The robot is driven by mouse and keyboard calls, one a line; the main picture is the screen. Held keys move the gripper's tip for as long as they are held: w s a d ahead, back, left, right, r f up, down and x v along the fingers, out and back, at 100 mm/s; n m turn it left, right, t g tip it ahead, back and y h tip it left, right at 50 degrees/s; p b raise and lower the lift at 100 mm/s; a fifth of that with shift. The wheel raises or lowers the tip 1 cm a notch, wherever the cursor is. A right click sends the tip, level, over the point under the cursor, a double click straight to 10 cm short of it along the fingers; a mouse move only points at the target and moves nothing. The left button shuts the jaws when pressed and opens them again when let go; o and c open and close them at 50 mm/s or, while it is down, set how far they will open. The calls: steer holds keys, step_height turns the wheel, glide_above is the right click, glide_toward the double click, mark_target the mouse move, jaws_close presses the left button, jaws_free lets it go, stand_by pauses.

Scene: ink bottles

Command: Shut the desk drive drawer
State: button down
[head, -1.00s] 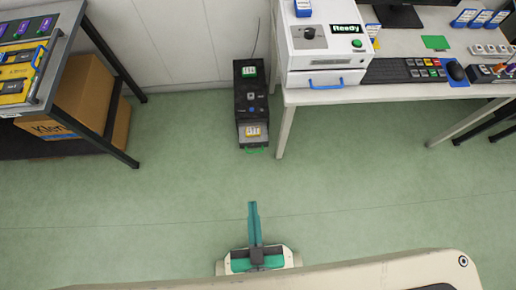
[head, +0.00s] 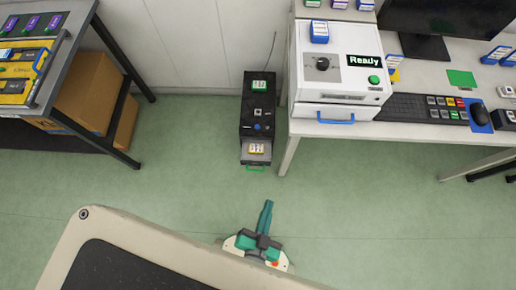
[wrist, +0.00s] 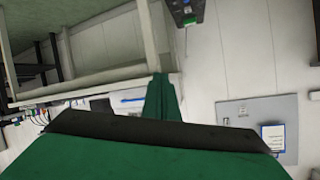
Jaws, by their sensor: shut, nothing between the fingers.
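On the desk (head: 440,151) stands a white machine (head: 304,82) with a "Ready" display. Its low front drawer has a blue handle (head: 336,121); I cannot tell how far this drawer is out. A black drive tower (head: 250,122) stands on the floor left of the desk. Its lower drawer (head: 250,159) is out, with a green handle (head: 255,168) and a yellow-labelled white item (head: 257,149) in it. My gripper (head: 268,203) is shut and empty, over open floor in front of the tower and apart from it. Its fingers also show in the wrist view (wrist: 163,93).
A dark-framed rack (head: 122,92) with trays and cardboard boxes (head: 88,98) stands at left. The desk leg (head: 288,157) is close to the tower's right. Green floor (head: 170,180) between rack and tower is clear.

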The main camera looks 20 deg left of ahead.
steer(key=w+a+f+m+g+y, duration=0.1)
steer(key=w+a+f+m+g, duration=0.2)
steer(key=f, duration=0.8)
steer(key=w+a+f+m+g, duration=0.1)
steer(key=w+a+f+m, duration=0.3)
steer(key=f, duration=0.7)
steer(key=w+a+f+m+g+y, duration=0.15)
steer(key=f+m, duration=0.25)
steer(key=f, duration=0.7)
steer(key=w+r+x, duration=0.1)
steer(key=x, duration=1.2)
steer(key=shift+w+d+h, duration=0.3)
steer(key=shift+d+h, duration=0.1)
steer(key=shift+h, duration=0.05)
steer(key=shift+f+g, duration=0.1)
steer(key=shift+g, duration=0.15)
